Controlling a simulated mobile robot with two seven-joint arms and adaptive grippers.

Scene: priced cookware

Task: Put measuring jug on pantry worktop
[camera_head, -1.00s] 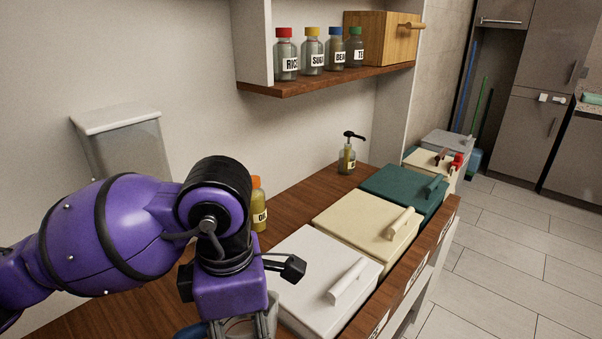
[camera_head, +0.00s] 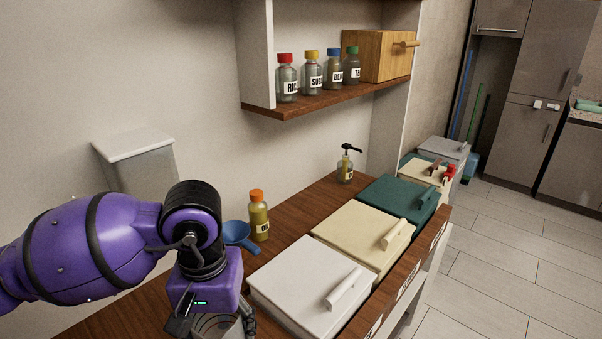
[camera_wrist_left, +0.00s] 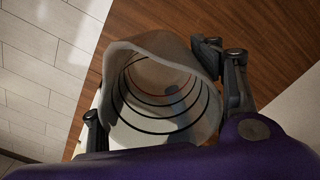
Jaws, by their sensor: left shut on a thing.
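The measuring jug (camera_wrist_left: 165,95) is clear-grey with dark rings, and I look into its open mouth in the left wrist view. Only part of the jug (camera_head: 215,326) shows at the bottom of the head view, below my wrist. My left gripper (camera_wrist_left: 163,92) is shut on it, with one finger on each side of its wall. The brown wooden pantry worktop (camera_head: 300,214) runs along the wall. The jug is over or on its near part; its base is hidden, so I cannot tell whether it touches. My right gripper is not in view.
White (camera_head: 305,280), cream (camera_head: 355,232) and green (camera_head: 395,192) lidded boxes line the worktop's front. A shelf (camera_head: 330,95) with jars hangs above.

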